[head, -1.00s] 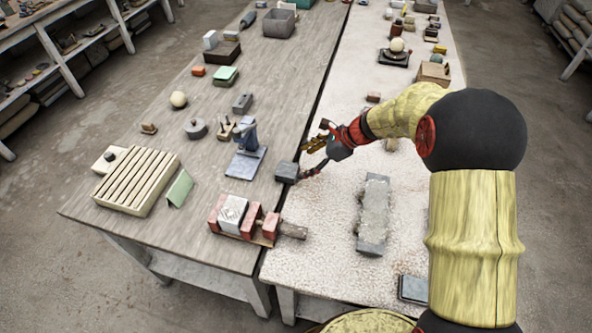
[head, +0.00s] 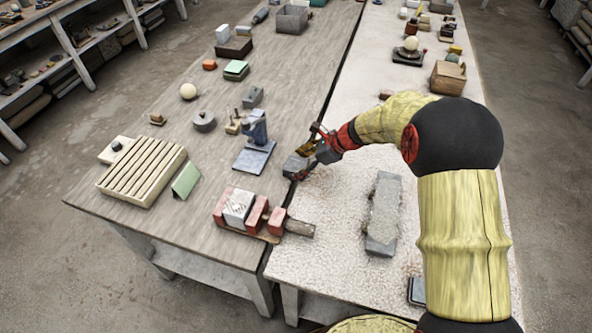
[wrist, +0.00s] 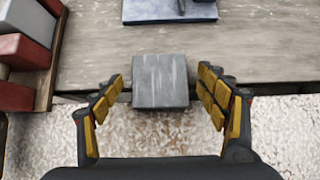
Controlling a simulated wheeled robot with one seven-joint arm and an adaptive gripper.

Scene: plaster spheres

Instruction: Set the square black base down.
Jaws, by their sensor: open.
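The square black base (head: 296,166) shows as a dark grey, square-topped block near the seam between the two tables. In the wrist view the block (wrist: 160,80) sits centred between my fingers, its far part over the wooden edge and its near part over the pale speckled top. My gripper (head: 310,160) is open, with yellow-padded fingers on either side of the block. A gap shows between each finger and the block in the wrist view. The block's underside is hidden.
A blue-grey stand (head: 252,158) is just beyond the block on the wooden table. A red-and-white clamped block set (head: 238,207) lies nearer the front. A long grey stone block (head: 384,215) rests on the pale table, with clear room between.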

